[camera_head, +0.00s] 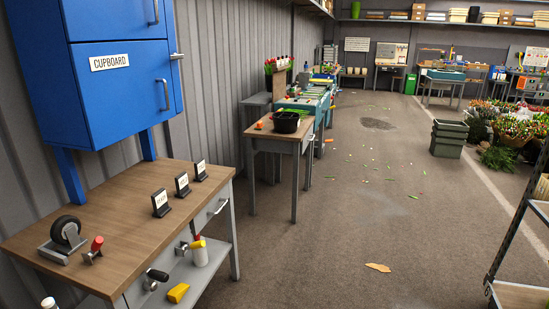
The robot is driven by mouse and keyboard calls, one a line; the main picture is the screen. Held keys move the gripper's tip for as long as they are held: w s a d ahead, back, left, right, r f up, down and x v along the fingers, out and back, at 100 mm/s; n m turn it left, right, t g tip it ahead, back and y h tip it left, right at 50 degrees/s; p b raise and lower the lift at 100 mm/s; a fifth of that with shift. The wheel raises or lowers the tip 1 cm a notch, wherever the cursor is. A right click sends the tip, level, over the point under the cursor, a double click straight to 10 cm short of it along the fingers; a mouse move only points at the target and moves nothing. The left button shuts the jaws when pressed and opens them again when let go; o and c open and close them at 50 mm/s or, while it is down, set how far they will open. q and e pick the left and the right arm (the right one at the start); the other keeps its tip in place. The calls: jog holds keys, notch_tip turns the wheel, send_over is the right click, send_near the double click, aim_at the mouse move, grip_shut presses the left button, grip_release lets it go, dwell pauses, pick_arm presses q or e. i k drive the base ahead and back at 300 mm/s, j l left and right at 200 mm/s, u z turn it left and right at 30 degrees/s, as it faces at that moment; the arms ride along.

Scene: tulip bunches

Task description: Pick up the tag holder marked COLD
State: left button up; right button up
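Three small black tag holders with white labels stand in a row along the wooden workbench (125,218) at the left. The nearest tag holder (161,203) is at the front, the middle tag holder (182,185) is behind it, and the far tag holder (200,170) is closest to the bench's back end. Each label has dark lettering, too small for me to tell which one reads COLD. They stand upright and apart. Neither of my grippers is in view.
A black caster wheel (66,233) and a red-handled tool (95,249) lie on the bench's near part. A shelf trolley (516,294) stands at the right edge. The floor (335,235) between is largely clear, with scattered leaves.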

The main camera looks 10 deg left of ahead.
aim_at(200, 166)
jog(key=i+u, duration=0.1)
jog(key=i, duration=0.4)
jog(key=i+l+u, duration=0.1)
jog(key=i, duration=0.45)
jog(key=i+l+u, duration=0.1)
jog(key=i, duration=0.4)
jog(key=i+l+u, duration=0.1)
jog(key=i, duration=0.4)
jog(key=l, duration=0.1)
